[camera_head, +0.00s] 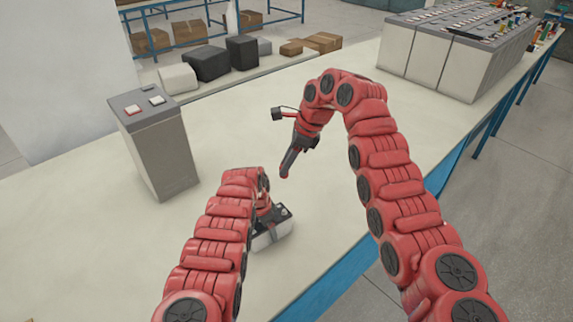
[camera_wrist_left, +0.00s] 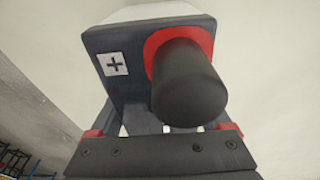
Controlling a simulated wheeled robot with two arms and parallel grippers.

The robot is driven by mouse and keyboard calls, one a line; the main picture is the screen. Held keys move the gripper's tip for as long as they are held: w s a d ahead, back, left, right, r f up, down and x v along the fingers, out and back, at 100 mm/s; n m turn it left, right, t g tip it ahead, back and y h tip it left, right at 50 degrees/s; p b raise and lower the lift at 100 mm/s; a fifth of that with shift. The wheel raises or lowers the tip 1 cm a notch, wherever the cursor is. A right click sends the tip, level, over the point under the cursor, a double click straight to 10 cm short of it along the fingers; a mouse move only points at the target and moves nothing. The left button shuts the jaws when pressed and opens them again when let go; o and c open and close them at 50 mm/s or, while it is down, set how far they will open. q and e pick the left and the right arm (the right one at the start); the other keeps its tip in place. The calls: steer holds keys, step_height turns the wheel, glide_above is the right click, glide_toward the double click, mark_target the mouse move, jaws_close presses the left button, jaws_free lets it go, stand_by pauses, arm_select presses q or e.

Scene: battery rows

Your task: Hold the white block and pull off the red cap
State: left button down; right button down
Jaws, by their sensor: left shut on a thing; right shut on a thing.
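The white block (camera_head: 274,238) with a dark top sits on the table, low in the middle of the head view. My left gripper (camera_head: 264,213) is shut on it from above, and my left arm hides part of it. In the left wrist view the block's dark face (camera_wrist_left: 128,90) carries a plus label and a black round post (camera_wrist_left: 188,85) with a red ring at its base. No red cap shows over that post. My right gripper (camera_head: 288,165) is above the table, up and right of the block and apart from it. Its fingers are closed and hide the red cap between them.
A tall grey battery (camera_head: 160,150) stands at the left of the table. Large grey batteries (camera_head: 455,55) stand in a row at the back right. Dark and white boxes (camera_head: 212,62) sit along the back. The table between is clear; its blue edge (camera_head: 345,275) is at the right.

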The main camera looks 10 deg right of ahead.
arm_select(q)
jaws_free()
steer(key=shift+s+a+r, duration=0.15)
steer(key=shift+a+r, duration=0.1)
steer(key=shift+r, duration=1.7)
steer(key=shift+s+a+r, duration=0.15)
steer(key=shift+a+r, duration=0.15)
steer(key=shift+r, duration=1.7)
steer(key=shift+s+a+r, duration=0.15)
steer(key=shift+a+r, duration=0.1)
steer(key=shift+r, duration=1.7)
steer(key=shift+r, duration=0.1)
